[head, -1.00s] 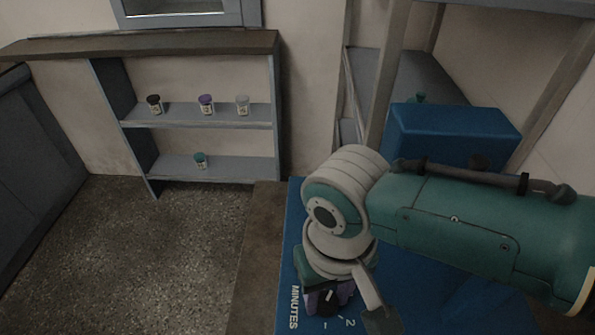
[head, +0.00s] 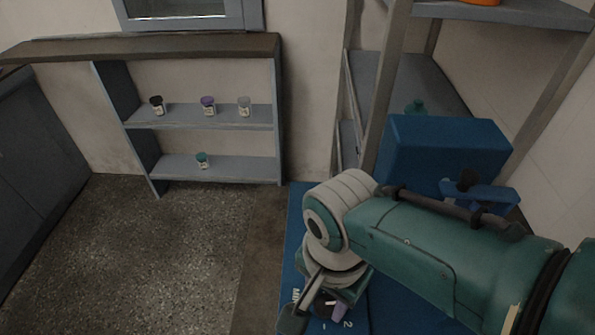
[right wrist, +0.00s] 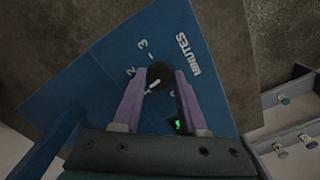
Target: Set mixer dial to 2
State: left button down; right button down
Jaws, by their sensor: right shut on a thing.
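The black mixer dial (right wrist: 160,74) sits on a blue panel (right wrist: 100,98) printed "MINUTES", 2 and 3. In the right wrist view its white pointer mark slants toward the lower left, below the printed 2; the exact setting is hard to read. My right gripper (right wrist: 161,82) has its purple fingers closed on both sides of the dial. In the head view the dial (head: 322,304) is partly hidden by my right wrist, and a printed 2 shows beside it. My left gripper is not in view.
A blue box-shaped part (head: 445,153) rises behind my right arm. A low shelf (head: 200,118) with several small jars stands at the back left. A tall rack (head: 394,90) stands at the back right. The floor (head: 165,255) at left is clear.

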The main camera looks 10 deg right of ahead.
aim_at(325, 304)
jog(key=m, duration=0.5)
jog(key=shift+m, duration=1.3)
jog(key=shift+c, duration=2.2)
grip_release()
notch_tip(325, 304, up, 10)
jog(key=p, duration=0.6)
jog(key=shift+p, duration=0.35)
